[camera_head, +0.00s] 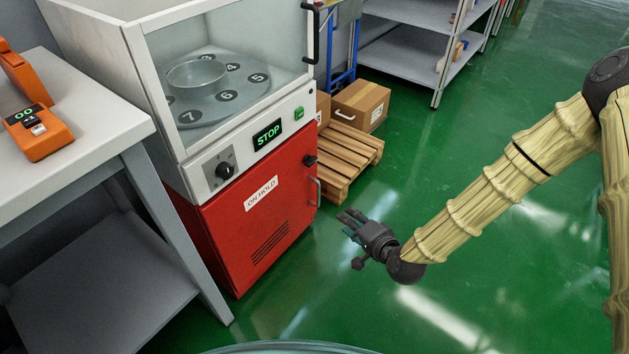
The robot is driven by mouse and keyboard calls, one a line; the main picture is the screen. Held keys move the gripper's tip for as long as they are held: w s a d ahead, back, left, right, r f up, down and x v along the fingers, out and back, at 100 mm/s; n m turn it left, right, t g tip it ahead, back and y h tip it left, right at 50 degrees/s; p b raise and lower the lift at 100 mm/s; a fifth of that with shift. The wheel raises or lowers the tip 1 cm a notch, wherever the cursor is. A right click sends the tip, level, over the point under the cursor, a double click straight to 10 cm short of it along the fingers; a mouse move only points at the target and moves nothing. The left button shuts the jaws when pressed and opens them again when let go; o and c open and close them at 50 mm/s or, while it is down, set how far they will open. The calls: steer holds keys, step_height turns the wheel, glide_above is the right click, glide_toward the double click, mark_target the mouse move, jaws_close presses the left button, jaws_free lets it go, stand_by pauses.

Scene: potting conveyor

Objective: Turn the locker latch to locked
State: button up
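The locker is a red cabinet (215,243) with an "ON HOLD" label, below a glass-fronted machine. A small black latch knob (310,160) sits near the upper right edge of its front. Its turned position is too small to read. A grey bar handle (317,190) is just below the latch. The red door looks shut. My gripper (347,222) is in front of the locker, lower and to the right of the latch, apart from latch and handle. Its dark fingers point toward the locker. I see nothing held, but the finger gap is unclear.
The machine (203,178) above has a dial, a STOP display and a numbered turntable. A white table (95,120) with an orange device stands at left. A wooden pallet (345,155) with cardboard boxes (360,104) lies behind. Green floor around my gripper is clear.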

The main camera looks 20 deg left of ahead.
mark_target(313, 163)
steer(key=w+a+r+t+y+b, duration=0.1)
steer(key=w+a+b, duration=0.3)
steer(key=w+a+r+m+t+y+b, duration=0.1)
steer(key=w+a+b, duration=0.4)
steer(key=w+a+r+m+y+b, duration=0.1)
steer(key=w+a+y+b, duration=0.1)
steer(key=w+a+b, duration=0.3)
steer(key=shift+r+t, duration=0.15)
steer(key=shift+t, duration=0.25)
steer(key=shift+w+a+r, duration=0.1)
steer(key=shift+w+a, duration=0.4)
steer(key=shift+a, duration=0.05)
jaws_close()
